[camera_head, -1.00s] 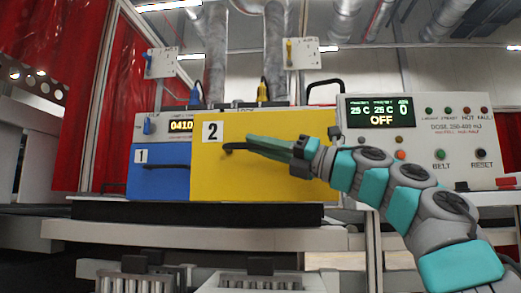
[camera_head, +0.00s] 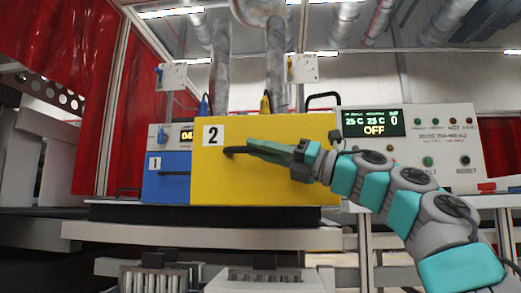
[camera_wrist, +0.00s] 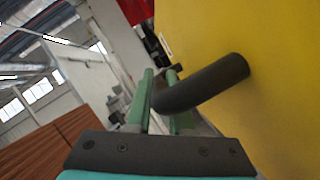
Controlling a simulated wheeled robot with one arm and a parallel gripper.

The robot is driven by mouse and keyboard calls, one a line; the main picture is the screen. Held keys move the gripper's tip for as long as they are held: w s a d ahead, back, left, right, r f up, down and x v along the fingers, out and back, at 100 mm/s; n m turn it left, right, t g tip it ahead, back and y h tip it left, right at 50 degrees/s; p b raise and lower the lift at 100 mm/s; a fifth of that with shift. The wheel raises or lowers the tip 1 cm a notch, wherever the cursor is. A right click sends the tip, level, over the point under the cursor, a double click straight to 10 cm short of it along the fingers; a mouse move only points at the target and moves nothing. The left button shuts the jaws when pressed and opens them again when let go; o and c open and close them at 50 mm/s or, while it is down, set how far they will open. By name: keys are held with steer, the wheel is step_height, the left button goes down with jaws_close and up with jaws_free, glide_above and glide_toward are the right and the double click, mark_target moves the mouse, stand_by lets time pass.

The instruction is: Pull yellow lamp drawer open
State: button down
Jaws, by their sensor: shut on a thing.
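The yellow drawer (camera_head: 225,182), marked with a 2, stands out forward of the blue drawer (camera_head: 174,185), marked with a 1, at its left. Its dark curved handle (camera_head: 232,151) is on its front. My gripper (camera_head: 254,148) has its green fingers closed around this handle, reaching in from the right. In the wrist view the handle (camera_wrist: 222,83) runs from the yellow front (camera_wrist: 290,120) in between the fingers. The drawer's inside is hidden behind its front.
A white control panel (camera_head: 450,143) with a display reading OFF stands at the right. A dark ledge (camera_head: 115,213) and a pale bench edge (camera_head: 130,234) lie below the drawers. Red curtains (camera_head: 75,60) hang at the left.

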steer(key=c, duration=0.8)
jaws_free()
steer(key=v, duration=0.7)
steer(key=shift+d+b, duration=0.35)
steer(key=shift+b, duration=0.05)
steer(key=shift+f, duration=0.1)
